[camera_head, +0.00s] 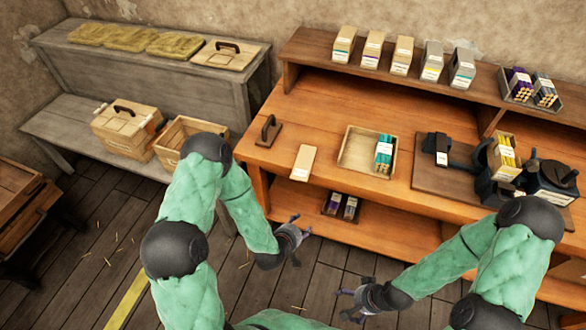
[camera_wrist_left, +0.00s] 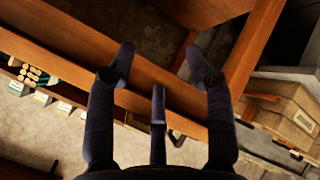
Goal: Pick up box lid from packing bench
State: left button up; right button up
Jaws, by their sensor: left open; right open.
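A pale wooden box lid (camera_head: 226,55) with a dark handle lies flat on the upper shelf of the grey packing bench (camera_head: 155,75). Below it, an open wooden box (camera_head: 168,150) stands on the lower top, beside a closed box (camera_head: 122,128) with a similar handled lid. My left gripper (camera_head: 296,238) is open and empty in front of the orange workbench, well apart from the lid. Its spread fingers also show in the left wrist view (camera_wrist_left: 162,68). My right gripper (camera_head: 350,302) is open and empty, lower and to the right.
Several straw-coloured pads (camera_head: 127,38) lie left of the lid on the upper shelf. The orange workbench (camera_head: 325,110) holds a tray (camera_head: 350,152), a handled block (camera_head: 267,132) and a dark press (camera_head: 550,180). A wooden cabinet (camera_head: 20,205) stands at far left.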

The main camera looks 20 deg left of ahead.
pick_arm(q)
notch_tip(320, 180, up, 4)
jog(key=w+a+n+t+y, duration=0.1)
jog(key=w+a+n+t, duration=0.1)
jog(key=w+n+t, duration=0.15)
jog(key=n+t+y+b, duration=0.2)
jog(key=n+t, duration=0.2)
send_near(299, 175)
jog(key=w, duration=0.3)
jog(key=w+b, duration=0.1)
jog(key=w, duration=0.2)
jog(key=w+b, duration=0.1)
jog(key=w, duration=0.2)
jog(key=shift+a+f, duration=0.2)
jog(key=shift+f, duration=0.15)
jog(key=shift+w+r, duration=0.1)
jog(key=shift+w, duration=0.3)
grip_shut()
